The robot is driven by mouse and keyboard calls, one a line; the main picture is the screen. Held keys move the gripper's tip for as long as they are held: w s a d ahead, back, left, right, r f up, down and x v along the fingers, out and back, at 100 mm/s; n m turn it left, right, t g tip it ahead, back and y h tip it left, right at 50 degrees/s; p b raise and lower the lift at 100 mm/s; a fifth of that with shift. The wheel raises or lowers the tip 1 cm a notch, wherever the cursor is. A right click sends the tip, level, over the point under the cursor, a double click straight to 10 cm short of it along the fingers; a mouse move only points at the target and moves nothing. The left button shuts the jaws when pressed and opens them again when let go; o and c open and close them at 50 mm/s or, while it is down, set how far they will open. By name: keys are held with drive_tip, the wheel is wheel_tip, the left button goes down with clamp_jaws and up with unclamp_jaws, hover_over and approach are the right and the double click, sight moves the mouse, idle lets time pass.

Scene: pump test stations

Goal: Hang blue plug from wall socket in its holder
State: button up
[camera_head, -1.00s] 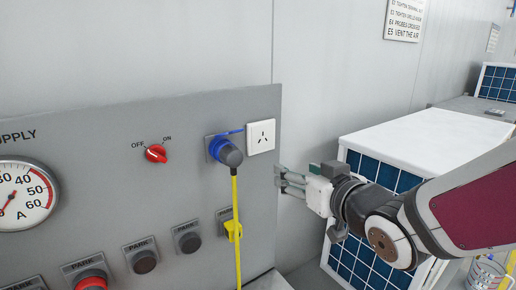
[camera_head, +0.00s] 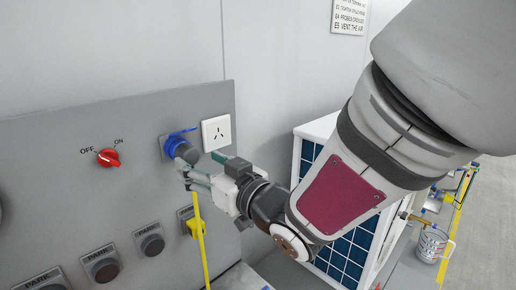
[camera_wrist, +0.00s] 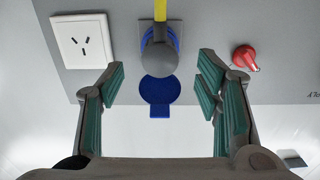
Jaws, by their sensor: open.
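The blue plug (camera_head: 184,151) sits in the wall socket (camera_head: 166,152), its grey back end facing out and a yellow cable (camera_head: 201,245) hanging from it. The socket's blue lid (camera_head: 183,131) is flipped up. My gripper (camera_head: 190,176) is open, just below and right of the plug in the head view. In the wrist view, which is upside down, the plug (camera_wrist: 158,60) lies between the spread green-padded fingers (camera_wrist: 160,82), apart from both. A yellow holder (camera_head: 192,229) is on the panel below, partly behind the cable; I cannot tell whether it is the plug's holder.
A white three-slot outlet (camera_head: 216,133) is right of the plug. A red OFF/ON knob (camera_head: 109,157) is to the left. Several plates marked PARK run along the lower panel, one with a dark round cap (camera_head: 152,244). A white unit with blue panels (camera_head: 308,150) stands right, behind my arm.

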sight(192, 158)
drive_tip(key=b+x, duration=0.1)
drive_tip(key=x, duration=0.4)
drive_tip(key=shift+w+a, duration=0.2)
drive_tip(key=shift+w, duration=0.05)
drive_tip(key=shift+w+a+b, duration=0.4)
drive_tip(key=shift+a, duration=0.2)
drive_tip(key=shift+c, duration=0.5)
idle(0.7)
clamp_jaws()
drive_tip(key=shift+s+d, duration=0.1)
drive_tip(key=shift+v, duration=2.85)
